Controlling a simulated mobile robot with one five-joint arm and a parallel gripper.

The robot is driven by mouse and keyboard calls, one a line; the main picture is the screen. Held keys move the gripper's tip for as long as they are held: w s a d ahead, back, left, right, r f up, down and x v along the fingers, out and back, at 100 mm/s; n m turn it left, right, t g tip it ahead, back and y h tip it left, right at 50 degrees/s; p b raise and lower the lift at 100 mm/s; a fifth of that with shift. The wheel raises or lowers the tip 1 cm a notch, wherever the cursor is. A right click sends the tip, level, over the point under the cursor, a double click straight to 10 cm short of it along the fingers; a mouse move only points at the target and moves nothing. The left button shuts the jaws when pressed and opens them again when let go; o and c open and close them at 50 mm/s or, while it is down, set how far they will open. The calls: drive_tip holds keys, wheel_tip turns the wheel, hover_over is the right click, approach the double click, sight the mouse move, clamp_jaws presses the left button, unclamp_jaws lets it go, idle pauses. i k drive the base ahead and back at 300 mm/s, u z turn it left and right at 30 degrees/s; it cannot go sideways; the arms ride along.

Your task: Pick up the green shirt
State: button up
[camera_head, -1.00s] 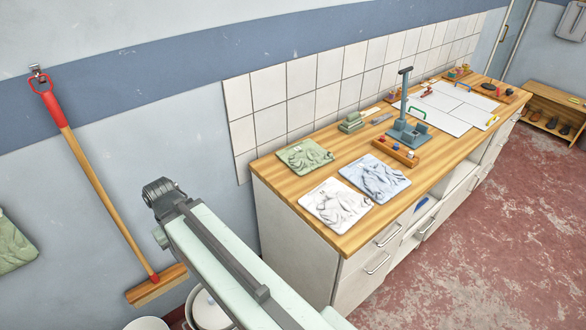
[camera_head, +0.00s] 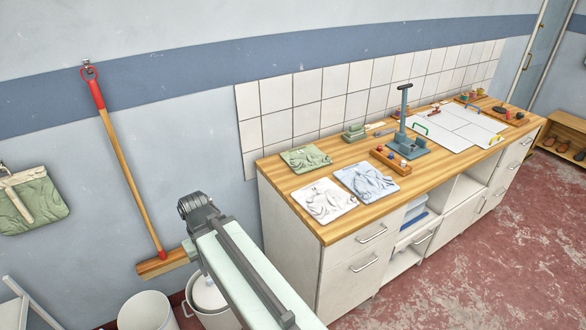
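The green shirt (camera_head: 305,159) lies folded flat and crumpled on the wooden counter (camera_head: 337,225), near its back left corner by the tiled wall. A white shirt (camera_head: 324,200) lies in front of it, and a light blue shirt (camera_head: 366,181) lies to the right of the white one. My arm rises from the bottom of the picture, left of the counter and apart from the shirts. My gripper's fingers are not visible, so I cannot see whether it holds anything.
A wooden tray (camera_head: 391,161) and a blue-grey stand (camera_head: 404,142) are right of the shirts. A broom (camera_head: 130,179) hangs on the wall at left, beside a green bag (camera_head: 33,199). A white bucket (camera_head: 146,311) and a pot (camera_head: 208,297) stand below.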

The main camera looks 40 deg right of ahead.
sight(304, 159)
drive_tip(key=u, duration=5.65)
drive_tip(key=k, duration=0.95)
drive_tip(key=z, duration=5.75)
